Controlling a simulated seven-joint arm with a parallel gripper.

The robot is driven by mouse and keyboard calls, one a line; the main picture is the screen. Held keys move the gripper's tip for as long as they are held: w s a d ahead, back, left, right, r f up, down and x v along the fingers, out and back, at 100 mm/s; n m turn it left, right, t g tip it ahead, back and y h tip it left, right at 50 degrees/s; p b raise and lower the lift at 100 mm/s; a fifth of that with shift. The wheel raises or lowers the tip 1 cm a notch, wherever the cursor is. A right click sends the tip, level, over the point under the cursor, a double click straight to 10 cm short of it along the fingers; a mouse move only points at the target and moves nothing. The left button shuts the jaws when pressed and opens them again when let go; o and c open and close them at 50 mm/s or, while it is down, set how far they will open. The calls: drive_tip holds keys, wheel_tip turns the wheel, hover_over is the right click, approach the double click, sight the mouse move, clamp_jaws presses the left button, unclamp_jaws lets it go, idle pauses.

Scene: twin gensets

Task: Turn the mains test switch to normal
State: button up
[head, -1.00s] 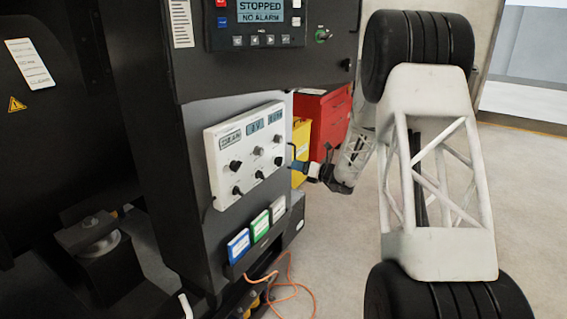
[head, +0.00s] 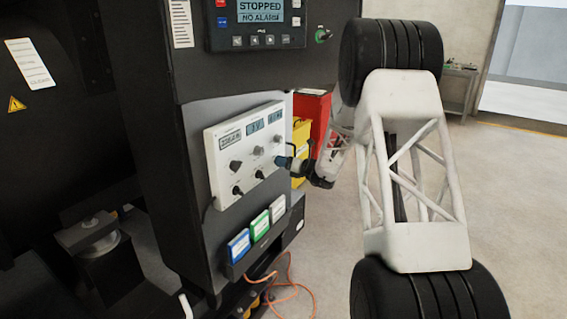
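A white control panel (head: 222,150) is fixed on the dark genset cabinet, left of centre in the head view. It carries small displays along its top and two rows of knobs. A black knob (head: 235,166) is at the upper left, and another black knob (head: 237,190) is below it. The labels are too small to read, so I cannot tell which knob is the mains test switch. My gripper (head: 283,162) is at the panel's right edge, over the lower-right knob, which it mostly hides. I cannot tell whether it touches that knob or whether its fingers are open.
A controller screen (head: 262,12) above reads STOPPED, NO ALARM. Blue, green and white booklets (head: 258,225) stand in a holder below the panel. A yellow box (head: 300,140) and a red cabinet (head: 316,108) are behind my gripper. An orange cable (head: 290,285) hangs below.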

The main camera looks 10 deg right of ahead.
drive_tip(key=shift+c, duration=0.4)
clamp_jaws()
drive_tip(key=shift+n, duration=0.4)
drive_tip(key=n, duration=1.1)
drive_tip(key=shift+s+a, duration=0.15)
drive_tip(key=shift+o, duration=0.4)
unclamp_jaws()
